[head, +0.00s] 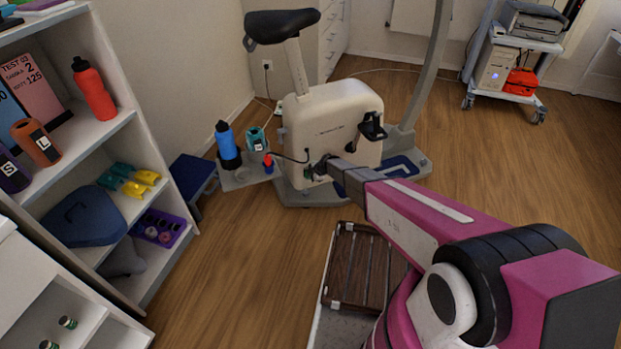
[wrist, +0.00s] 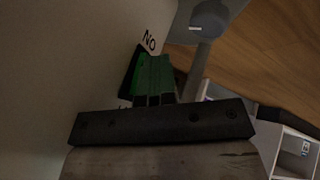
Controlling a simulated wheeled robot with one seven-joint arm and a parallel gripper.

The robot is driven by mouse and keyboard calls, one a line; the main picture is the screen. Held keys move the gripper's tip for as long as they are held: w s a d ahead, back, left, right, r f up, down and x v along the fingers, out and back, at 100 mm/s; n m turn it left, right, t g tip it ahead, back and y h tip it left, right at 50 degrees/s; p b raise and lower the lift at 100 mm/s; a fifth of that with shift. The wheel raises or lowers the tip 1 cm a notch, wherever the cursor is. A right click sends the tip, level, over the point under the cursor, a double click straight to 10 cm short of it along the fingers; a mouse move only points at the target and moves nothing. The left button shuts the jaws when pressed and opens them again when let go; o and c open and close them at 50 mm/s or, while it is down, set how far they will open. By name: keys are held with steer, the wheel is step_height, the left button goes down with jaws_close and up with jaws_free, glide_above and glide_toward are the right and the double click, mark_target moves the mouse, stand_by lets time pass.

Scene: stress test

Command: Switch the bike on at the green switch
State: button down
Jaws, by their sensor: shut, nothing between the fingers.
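The exercise bike (head: 335,120) has a cream body, with a black saddle on a post. My gripper (head: 318,168) is at the lower left part of the bike's body in the head view. In the wrist view my gripper (wrist: 155,62) is shut and empty, its narrow fingers pointing at the cream panel (wrist: 70,70). The green switch (wrist: 136,76) shows in a dark frame just left of the fingers, partly hidden by them. Black lettering on a white label (wrist: 149,41) lies just beyond. I cannot tell whether the fingers touch the switch.
A small grey shelf (head: 240,180) beside the bike holds a blue bottle (head: 228,145), a teal item (head: 257,139) and a small red-and-blue item (head: 268,163). A shelf unit (head: 100,135) stands at left. A printer cart (head: 525,92) stands back right.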

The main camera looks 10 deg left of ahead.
steer(key=shift+r, duration=0.8)
